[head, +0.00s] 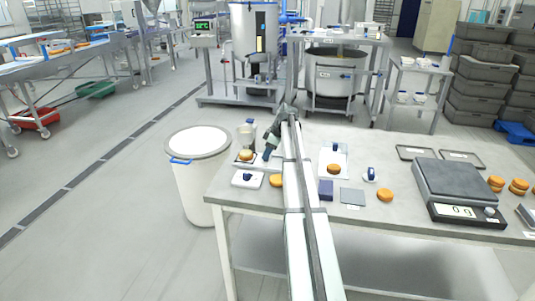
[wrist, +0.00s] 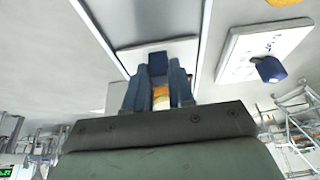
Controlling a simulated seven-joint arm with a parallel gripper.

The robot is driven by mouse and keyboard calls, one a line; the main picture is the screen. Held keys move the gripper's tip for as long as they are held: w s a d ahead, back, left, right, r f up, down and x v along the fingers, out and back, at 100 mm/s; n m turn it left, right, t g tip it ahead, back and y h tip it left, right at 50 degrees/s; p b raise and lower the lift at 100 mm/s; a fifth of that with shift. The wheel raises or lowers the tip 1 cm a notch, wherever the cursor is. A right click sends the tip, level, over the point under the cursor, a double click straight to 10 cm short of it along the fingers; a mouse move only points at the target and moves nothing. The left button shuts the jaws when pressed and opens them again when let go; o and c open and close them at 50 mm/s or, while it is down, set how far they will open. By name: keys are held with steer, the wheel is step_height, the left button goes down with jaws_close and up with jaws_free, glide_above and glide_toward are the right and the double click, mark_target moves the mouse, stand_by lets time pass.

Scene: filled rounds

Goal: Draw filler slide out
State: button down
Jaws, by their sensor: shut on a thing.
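My gripper (head: 268,154) is low over the left part of the table, at the right side of a white tray (head: 236,161) with an orange-brown round (head: 246,155). In the wrist view, its blue fingers (wrist: 158,88) are shut on a dark blue block-like handle (wrist: 157,64), in front of a pale flat plate (wrist: 178,47). I take this for the slide's handle; the fingers hide much of it. A tan patch (wrist: 161,98) shows between the fingers. How far the slide is out, I cannot tell.
A white plate with a blue knob (head: 247,180) lies in front of the tray. Right of my arm are another tray (head: 343,153) with a round (head: 334,169), a blue box (head: 326,190) and a scale (head: 460,190). A white bin (head: 187,190) stands left of the table.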

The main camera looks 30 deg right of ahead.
steer(key=s+d, duration=0.8)
steer(key=shift+d, duration=0.1)
steer(key=c, duration=1.2)
jaws_free()
steer(key=shift+s, duration=0.15)
steer(key=shift+c, duration=0.2)
steer(key=shift+o, duration=1.4)
steer(key=v, duration=1.3)
steer(key=shift+r, duration=0.45)
